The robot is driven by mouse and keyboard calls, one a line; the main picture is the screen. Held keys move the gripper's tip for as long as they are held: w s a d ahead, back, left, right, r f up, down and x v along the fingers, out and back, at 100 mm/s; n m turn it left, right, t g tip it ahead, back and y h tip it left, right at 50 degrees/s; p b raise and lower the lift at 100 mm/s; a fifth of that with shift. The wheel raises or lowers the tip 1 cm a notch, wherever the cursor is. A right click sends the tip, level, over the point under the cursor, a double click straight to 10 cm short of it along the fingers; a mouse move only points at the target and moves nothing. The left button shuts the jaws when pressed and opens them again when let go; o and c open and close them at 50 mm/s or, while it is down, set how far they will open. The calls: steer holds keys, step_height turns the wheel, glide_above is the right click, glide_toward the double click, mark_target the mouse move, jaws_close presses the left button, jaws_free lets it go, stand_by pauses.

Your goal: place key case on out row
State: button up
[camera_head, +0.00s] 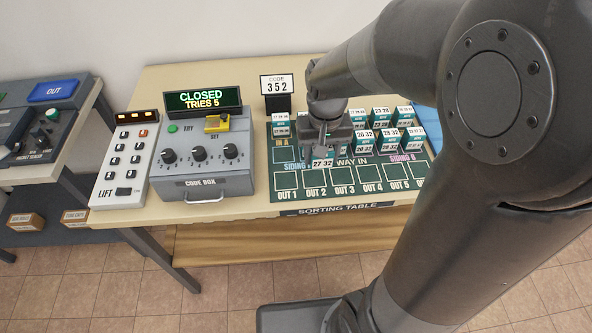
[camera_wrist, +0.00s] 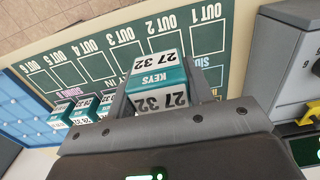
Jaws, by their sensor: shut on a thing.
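My gripper (camera_wrist: 160,100) is shut on a teal and white key case (camera_wrist: 158,70) marked KEYS 27 32. The same case shows below my gripper in the head view (camera_head: 322,163), just behind the out row near OUT 2. Whether it touches the board cannot be told. The out row (camera_head: 343,175) is a line of outlined squares, OUT 1 to OUT 6, along the front of the green sorting table board (camera_head: 265,185). The OUT squares that show look empty. My arm hides the right end of the row in the head view.
Several other key cases (camera_head: 381,116) stand at the back right of the board; one stands at IN A (camera_head: 281,124). A code sign (camera_head: 277,84) reads 352. A grey code box (camera_head: 203,160) showing CLOSED, TRIES 5 and a white lift control (camera_head: 124,160) stand to the left.

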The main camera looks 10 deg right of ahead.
glide_above(286, 181)
step_height(286, 181, down, 5)
steer(key=shift+f, duration=2.1)
steer(key=shift+f, duration=0.1)
steer(key=o, duration=1)
step_height(286, 181, up, 12)
steer(key=s+d+r+t, duration=0.2)
steer(key=s+d+r, duration=0.1)
steer(key=s+d, duration=0.1)
steer(key=s+d+r+t, duration=0.1)
steer(key=s+d+r, duration=0.3)
steer(key=s, duration=0.1)
steer(key=s+d+r+t, duration=0.2)
steer(key=s+d+r, duration=0.2)
steer(key=s, duration=0.1)
steer(key=shift+s+d+r+t, duration=0.15)
steer(key=shift+s+d+t, duration=0.05)
steer(key=shift+d+t, duration=0.15)
